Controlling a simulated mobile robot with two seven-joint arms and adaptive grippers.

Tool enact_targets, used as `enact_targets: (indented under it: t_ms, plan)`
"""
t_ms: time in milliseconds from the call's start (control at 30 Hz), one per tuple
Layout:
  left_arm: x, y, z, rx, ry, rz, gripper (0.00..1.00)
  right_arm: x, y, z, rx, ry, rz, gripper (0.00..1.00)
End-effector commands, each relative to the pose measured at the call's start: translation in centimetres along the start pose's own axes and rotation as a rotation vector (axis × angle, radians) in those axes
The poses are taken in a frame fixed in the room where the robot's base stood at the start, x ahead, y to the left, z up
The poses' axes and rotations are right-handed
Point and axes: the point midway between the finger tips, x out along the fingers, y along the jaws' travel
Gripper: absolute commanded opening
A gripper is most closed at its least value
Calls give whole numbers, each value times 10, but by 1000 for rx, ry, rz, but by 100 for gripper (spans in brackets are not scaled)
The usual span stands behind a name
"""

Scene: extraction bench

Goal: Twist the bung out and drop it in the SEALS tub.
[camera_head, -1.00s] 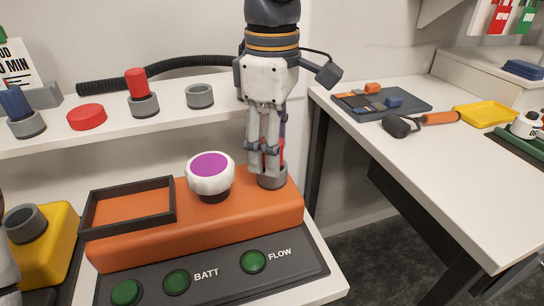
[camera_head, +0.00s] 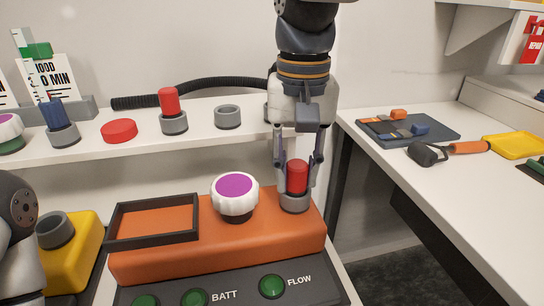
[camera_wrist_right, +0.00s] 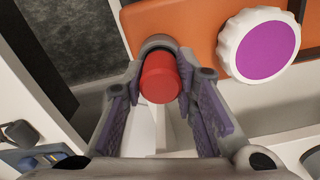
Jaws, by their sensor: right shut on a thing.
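The red bung (camera_head: 297,176) stands upright in a grey collar (camera_head: 295,202) at the right end of the orange housing (camera_head: 220,247). My right gripper (camera_head: 297,180) comes down from above and is shut on the bung, one finger on each side. In the right wrist view the bung (camera_wrist_right: 159,78) shows between the purple-padded fingers (camera_wrist_right: 160,88), with the collar (camera_wrist_right: 158,45) behind it. The bung still appears seated in the collar. I see no tub with a readable SEALS label. My left arm shows at the left edge; its gripper is out of frame.
A white knob with a purple top (camera_head: 235,195) stands just left of the bung, and a dark-framed tray (camera_head: 152,204) lies farther left. The shelf holds a red disc (camera_head: 119,131) and another red plug (camera_head: 169,101). A yellow tray (camera_head: 514,146) sits on the right bench.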

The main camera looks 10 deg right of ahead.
Motion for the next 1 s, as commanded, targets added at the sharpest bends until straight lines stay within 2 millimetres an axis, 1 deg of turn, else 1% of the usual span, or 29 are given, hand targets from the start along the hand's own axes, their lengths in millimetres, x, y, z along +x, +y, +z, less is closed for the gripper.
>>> enact_targets:
  t_ms: [67, 100, 133, 433, 1000]
  plan:
    - [0, 0, 0, 0, 0, 0, 85, 0, -1, 0, -151, -3, -6, 0]
    - [0, 0, 0, 0, 0, 0, 85, 0, -1, 0, -287, -3, -7, 0]
    - [0, 0, 0, 0, 0, 0, 85, 0, -1, 0, -352, -1, -5, 0]
    - [0, 0, 0, 0, 0, 0, 85, -2, 0, 0, -333, 1, -1, 0]
    - [0, 0, 0, 0, 0, 0, 85, -24, 0, 0, -331, 1, -1, 0]
